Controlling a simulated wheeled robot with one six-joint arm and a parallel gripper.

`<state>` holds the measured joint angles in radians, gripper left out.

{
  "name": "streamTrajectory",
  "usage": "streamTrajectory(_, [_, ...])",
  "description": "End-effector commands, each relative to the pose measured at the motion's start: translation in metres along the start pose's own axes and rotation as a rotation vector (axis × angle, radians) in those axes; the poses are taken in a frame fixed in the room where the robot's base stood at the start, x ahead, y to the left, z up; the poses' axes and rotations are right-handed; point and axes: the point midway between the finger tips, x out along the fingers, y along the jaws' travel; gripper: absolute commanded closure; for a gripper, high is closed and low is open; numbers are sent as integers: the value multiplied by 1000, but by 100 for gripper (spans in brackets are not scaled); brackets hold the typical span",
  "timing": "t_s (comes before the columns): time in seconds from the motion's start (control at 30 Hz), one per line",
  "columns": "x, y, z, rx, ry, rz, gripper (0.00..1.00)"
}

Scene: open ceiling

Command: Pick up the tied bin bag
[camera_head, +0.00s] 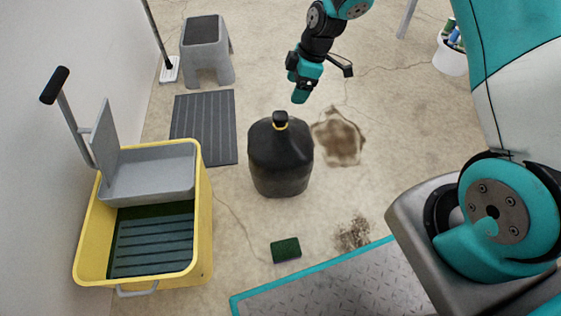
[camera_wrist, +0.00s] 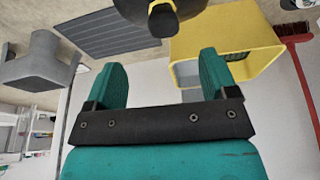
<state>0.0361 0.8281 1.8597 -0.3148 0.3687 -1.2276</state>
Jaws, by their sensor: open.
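The tied bin bag (camera_head: 281,160) is black and stands upright on the floor in the middle of the head view, with a knotted top and a yellow tie at its neck. Its dark top with the yellow band also shows at the upper edge of the wrist view (camera_wrist: 162,20), beyond my fingertips. My gripper (camera_head: 301,92) is above and a little behind the bag in the head view, apart from it. In the wrist view the two teal fingers of my gripper (camera_wrist: 164,80) are spread with nothing between them.
A yellow mop bucket (camera_head: 205,225) with a grey wringer stands left of the bag. A grey step stool (camera_head: 205,62) and a dark mat (camera_head: 205,125) lie behind it. A green sponge (camera_head: 286,250) is in front. A red broom (camera_wrist: 300,75) shows in the wrist view.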

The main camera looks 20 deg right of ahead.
Motion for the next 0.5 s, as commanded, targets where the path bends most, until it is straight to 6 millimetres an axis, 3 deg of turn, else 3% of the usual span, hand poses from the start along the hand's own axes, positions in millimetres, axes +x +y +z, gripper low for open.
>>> streamTrajectory(0.03, [19, -1, 2, 0, -1, -3, 21])
streamTrajectory(0.2, [57, -1, 2, 0, -1, -3, 21])
streamTrajectory(0.33, [75, -1, 1, 0, -1, -2, 21])
streamTrajectory(0.5, [82, -1, 0, 1, -1, 0, 21])
